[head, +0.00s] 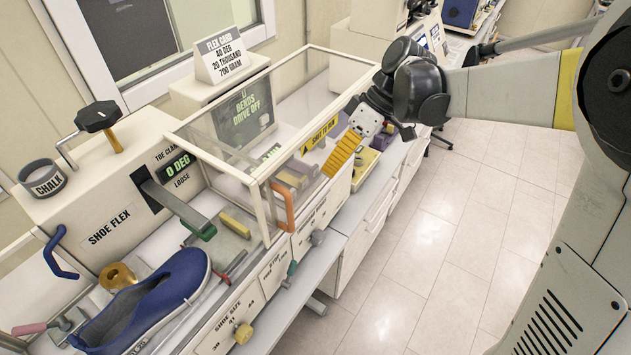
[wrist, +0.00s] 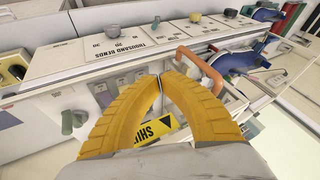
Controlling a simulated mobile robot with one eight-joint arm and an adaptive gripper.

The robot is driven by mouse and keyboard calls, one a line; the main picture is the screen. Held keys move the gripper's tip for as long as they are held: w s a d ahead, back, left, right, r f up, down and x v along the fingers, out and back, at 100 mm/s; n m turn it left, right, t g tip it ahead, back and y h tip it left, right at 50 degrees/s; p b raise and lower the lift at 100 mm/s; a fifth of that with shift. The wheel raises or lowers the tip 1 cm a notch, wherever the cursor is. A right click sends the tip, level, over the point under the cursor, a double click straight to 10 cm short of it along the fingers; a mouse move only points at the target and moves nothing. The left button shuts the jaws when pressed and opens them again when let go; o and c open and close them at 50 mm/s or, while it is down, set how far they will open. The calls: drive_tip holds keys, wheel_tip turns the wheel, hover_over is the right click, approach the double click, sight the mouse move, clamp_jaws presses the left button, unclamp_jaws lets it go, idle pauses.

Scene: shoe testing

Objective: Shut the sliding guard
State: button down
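The sliding guard (head: 262,187) is a clear box with a cream frame on the shoe flex bench. It stands to the right of the blue shoe (head: 150,305), which is uncovered. Its orange handle (head: 283,207) is on the front near corner; it also shows in the wrist view (wrist: 203,68). My gripper (head: 332,172) has yellow ribbed fingers and is at the guard's front side, right of the handle and apart from it. In the wrist view its fingertips (wrist: 160,80) come together with nothing seen between them. A yellow "SHUT TO RUN" label (head: 318,136) is on the guard.
A flex card (head: 220,55) stands on the machine behind the guard. Small knobs (head: 243,333) stick out of the bench front. The tiled floor (head: 450,230) at right is clear.

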drive_tip(key=s+a+f, duration=0.4)
drive_tip(key=a+f, duration=0.3)
drive_tip(key=f, duration=0.2)
drive_tip(key=shift+s+a+f, duration=0.2)
drive_tip(key=shift+s+a, duration=0.1)
drive_tip(key=shift+s, duration=0.05)
drive_tip(key=shift+s, duration=0.1)
drive_tip(key=s+a+b, duration=0.1)
drive_tip(key=s+a, duration=0.8)
drive_tip(key=s, duration=0.4)
drive_tip(key=s+a+b, duration=0.2)
drive_tip(key=s+a, duration=0.7)
drive_tip(key=s, duration=0.3)
drive_tip(key=s+a+b, duration=0.1)
drive_tip(key=s+a, duration=0.9)
drive_tip(key=s, duration=0.3)
drive_tip(key=shift+s, duration=0.35)
drive_tip(key=shift+a+r, duration=0.1)
